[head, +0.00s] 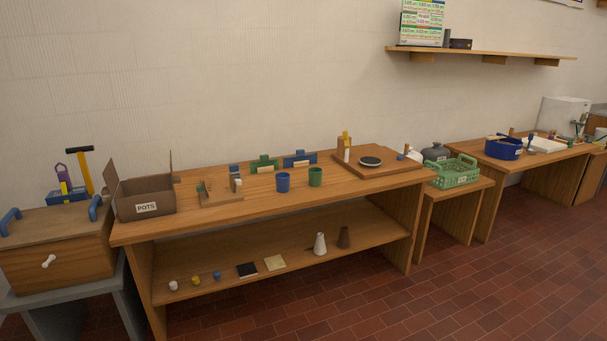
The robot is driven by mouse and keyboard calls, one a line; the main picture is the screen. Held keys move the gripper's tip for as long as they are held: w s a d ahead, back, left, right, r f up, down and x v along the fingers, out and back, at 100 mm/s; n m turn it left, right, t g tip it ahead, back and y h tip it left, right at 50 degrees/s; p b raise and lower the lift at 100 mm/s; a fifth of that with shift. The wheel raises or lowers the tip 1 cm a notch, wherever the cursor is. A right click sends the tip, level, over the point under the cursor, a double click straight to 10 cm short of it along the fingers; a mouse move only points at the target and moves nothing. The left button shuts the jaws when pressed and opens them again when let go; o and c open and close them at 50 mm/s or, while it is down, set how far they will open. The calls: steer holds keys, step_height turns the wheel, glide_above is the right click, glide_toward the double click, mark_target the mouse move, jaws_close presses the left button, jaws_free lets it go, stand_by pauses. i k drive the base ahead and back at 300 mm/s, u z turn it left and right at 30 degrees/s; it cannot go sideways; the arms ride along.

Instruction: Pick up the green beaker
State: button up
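The green beaker (315,177) stands upright on the top of the long wooden workbench (330,198), near its front edge and right of the middle. A blue beaker (283,182) of similar size stands just to its left, with a small gap between them. Nothing covers the green beaker in the head view. My gripper is not in view.
Behind the beakers stand a green holder (264,164) and a blue holder (300,160). A wooden rack (221,192) and the POTS box (145,198) are to the left. A raised wooden board (385,170) is to the right. The tiled floor in front (430,300) is clear.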

mark_target(315, 173)
steer(key=i, duration=2.35)
steer(key=u, duration=0.25)
steer(key=k, duration=0.2)
steer(key=u, duration=2.8)
